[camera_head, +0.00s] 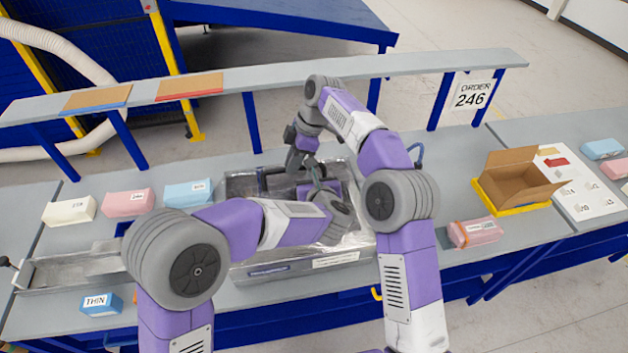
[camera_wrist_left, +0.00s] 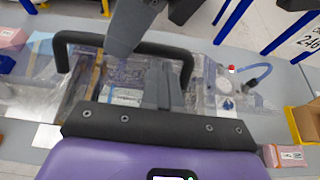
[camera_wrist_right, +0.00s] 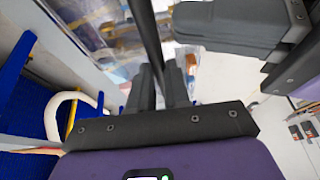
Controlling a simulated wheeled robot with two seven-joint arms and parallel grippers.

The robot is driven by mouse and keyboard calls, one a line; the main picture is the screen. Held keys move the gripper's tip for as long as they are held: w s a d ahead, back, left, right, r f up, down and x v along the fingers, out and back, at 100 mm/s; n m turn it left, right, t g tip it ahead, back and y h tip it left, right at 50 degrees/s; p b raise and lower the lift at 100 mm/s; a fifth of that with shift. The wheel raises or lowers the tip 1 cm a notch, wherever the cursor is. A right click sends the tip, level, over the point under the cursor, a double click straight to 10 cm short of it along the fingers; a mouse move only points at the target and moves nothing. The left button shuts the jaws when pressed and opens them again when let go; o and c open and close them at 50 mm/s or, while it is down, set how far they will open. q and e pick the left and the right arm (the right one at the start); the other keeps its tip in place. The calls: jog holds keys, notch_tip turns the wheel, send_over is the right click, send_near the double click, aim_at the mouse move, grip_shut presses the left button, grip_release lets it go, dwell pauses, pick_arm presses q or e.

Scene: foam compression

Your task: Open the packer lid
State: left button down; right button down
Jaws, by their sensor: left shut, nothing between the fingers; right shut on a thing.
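The packer (camera_head: 255,268) is a silvery metal box in the middle of the bench. Its clear lid shows below the handle in the left wrist view (camera_wrist_left: 130,92); my arms hide much of it, and I cannot tell how far it is raised. The lid handle (camera_wrist_left: 120,46) is a black bar, also in the right wrist view (camera_wrist_right: 150,35). My right gripper (camera_head: 300,162) is shut on the handle; its fingers (camera_wrist_right: 160,85) lie around the bar. My left gripper (camera_head: 318,182) is shut and empty, its fingertips (camera_wrist_left: 163,85) close beside the handle's right end.
My two grippers are close together over the packer. Foam blocks (camera_head: 130,202) lie left, a blue THIN block (camera_head: 100,304) in front. An open carton (camera_head: 515,180) in a yellow tray and a pink pack (camera_head: 474,232) are right. A raised shelf (camera_head: 260,83) runs behind.

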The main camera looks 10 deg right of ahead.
jog(key=shift+w+d+f, duration=0.15)
jog(key=shift+f, duration=0.15)
pick_arm(q)
jog(key=shift+w+r, duration=0.75)
jog(key=shift+r, duration=0.1)
jog(key=shift+w, duration=0.1)
pick_arm(e)
jog(key=c, duration=1.3)
grip_release()
jog(key=shift+w, duration=0.1)
jog(key=shift+c, duration=0.2)
pick_arm(q)
jog(key=shift+w+f, duration=0.15)
pick_arm(e)
jog(key=shift+o, duration=1.2)
jog(key=shift+w, duration=0.15)
pick_arm(q)
jog(key=shift+a, duration=0.1)
pick_arm(e)
jog(key=shift+r, duration=0.1)
jog(key=shift+s, duration=0.2)
